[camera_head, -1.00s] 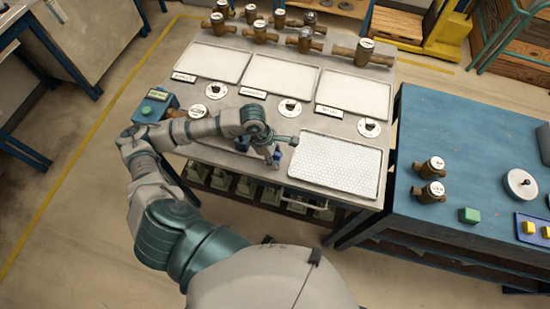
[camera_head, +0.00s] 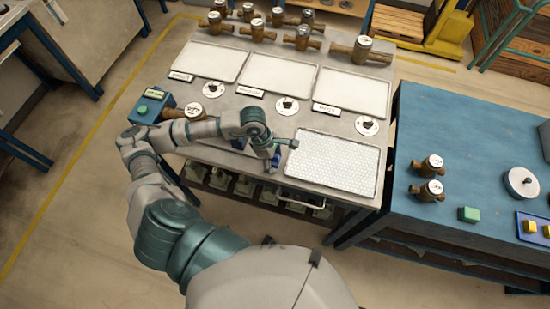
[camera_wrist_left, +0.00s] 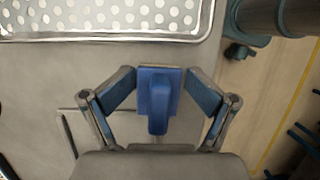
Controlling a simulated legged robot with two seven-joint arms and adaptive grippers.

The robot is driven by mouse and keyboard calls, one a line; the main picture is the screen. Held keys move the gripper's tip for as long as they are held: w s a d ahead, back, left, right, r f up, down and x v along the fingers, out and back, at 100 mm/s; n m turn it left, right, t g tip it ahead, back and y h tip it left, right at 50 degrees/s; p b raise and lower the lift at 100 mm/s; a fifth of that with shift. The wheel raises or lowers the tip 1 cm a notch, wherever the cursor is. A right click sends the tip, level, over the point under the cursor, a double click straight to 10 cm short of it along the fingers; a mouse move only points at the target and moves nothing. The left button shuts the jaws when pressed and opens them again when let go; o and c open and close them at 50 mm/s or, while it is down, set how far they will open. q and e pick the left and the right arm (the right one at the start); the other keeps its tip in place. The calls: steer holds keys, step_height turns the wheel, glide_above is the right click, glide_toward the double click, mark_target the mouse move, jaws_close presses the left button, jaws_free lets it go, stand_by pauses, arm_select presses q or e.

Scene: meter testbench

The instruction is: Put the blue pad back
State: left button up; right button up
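The blue pad (camera_wrist_left: 155,92) shows in the left wrist view between the fingers of my left gripper (camera_wrist_left: 160,76). It has a flat block and a narrower part pointing toward the camera. The fingertips lie very close to both sides of the block; I cannot tell whether they press on it. In the head view my left gripper (camera_head: 274,158) is at the front edge of the grey bench (camera_head: 235,120), left of the white dotted tray (camera_head: 335,165). The pad is mostly hidden there by the fingers. My right gripper is not in view.
Several brass meters (camera_head: 302,38) stand along the back of the bench. Three plain white trays (camera_head: 282,75) lie before them, with small dials in front. A blue box with a green button (camera_head: 150,106) is at the left. A blue table (camera_head: 460,130) stands at the right.

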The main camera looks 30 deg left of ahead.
arm_select(q)
steer(key=shift+a+r, duration=0.1)
steer(key=shift+a, duration=0.05)
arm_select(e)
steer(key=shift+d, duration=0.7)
arm_select(q)
steer(key=shift+r, duration=0.1)
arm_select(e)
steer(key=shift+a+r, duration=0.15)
arm_select(q)
steer(key=shift+p+v, duration=0.8)
steer(key=shift+p, duration=0.2)
steer(key=b+v, duration=0.1)
steer(key=v, duration=1)
steer(key=shift+r, duration=0.3)
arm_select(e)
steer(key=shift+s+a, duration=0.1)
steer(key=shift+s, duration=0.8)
